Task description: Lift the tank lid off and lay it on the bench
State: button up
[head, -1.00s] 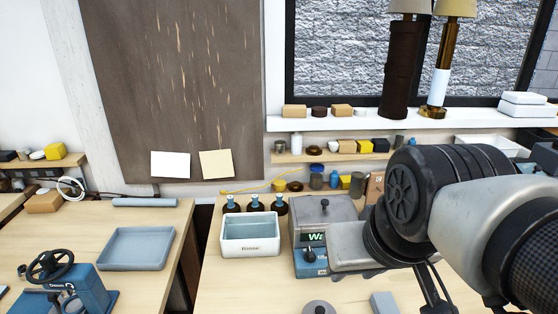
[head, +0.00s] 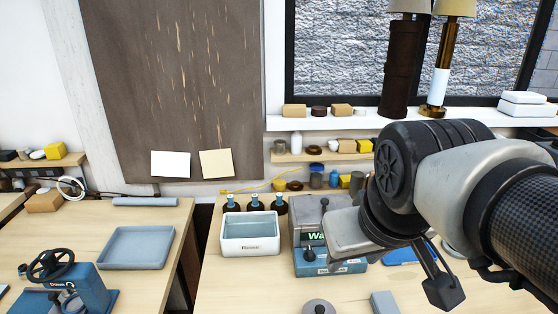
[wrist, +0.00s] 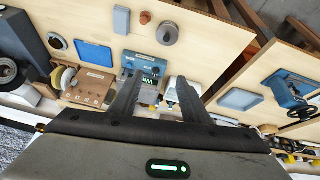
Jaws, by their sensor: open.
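The tank (head: 330,268) is a blue and grey unit with a lit green display, standing on the bench right of the white rinse box. Its grey lid (head: 310,212) with a dark knob (head: 325,203) on top lies on it. My arm hides the tank's right side in the head view. In the wrist view the tank (wrist: 148,62) shows beyond my fingertips, partly covered by them. My gripper (wrist: 157,78) is open, with nothing between its fingers and apart from the tank.
The white rinse box (head: 250,246) stands close on the left, with several dark bottles (head: 254,204) behind it. A round grey piece (head: 319,307) and a grey block (head: 383,303) lie in front. A blue mat (wrist: 95,52) lies beside the tank. Bare bench (head: 235,290) shows at front left.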

jog(key=w+r+n+h, duration=0.1)
jog(key=w+r+n, duration=0.2)
jog(key=w+n, duration=0.3)
jog(key=n+g+h, duration=0.2)
jog(key=n, duration=1.8)
send_over(325, 200)
jog(key=s+a, duration=0.2)
notch_tip(325, 200, down, 17)
jog(key=shift+p+x, duration=0.65)
jog(key=shift+x, duration=2.35)
grip_shut()
